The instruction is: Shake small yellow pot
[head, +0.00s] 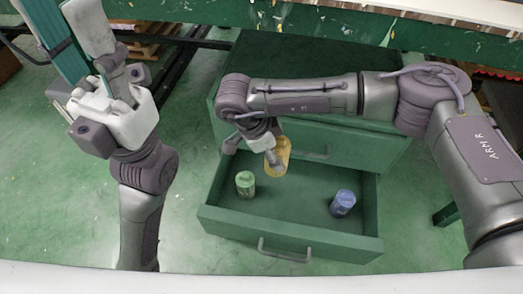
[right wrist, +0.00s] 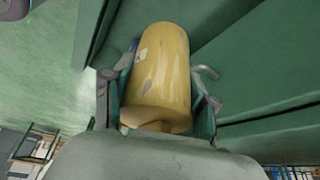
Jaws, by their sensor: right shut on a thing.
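The small yellow pot (head: 280,154) is held by my right gripper (head: 272,158) above the open drawer (head: 290,232) of a green cabinet. In the right wrist view the yellow pot (right wrist: 158,72) fills the middle, with a finger (right wrist: 107,95) on its left and another on its right.
A green pot (head: 245,184) stands at the left inside the drawer, and a blue pot (head: 342,203) stands at the right. The drawer's middle floor is bare. The drawer handle (head: 284,251) faces the front. Open green floor lies left of the cabinet.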

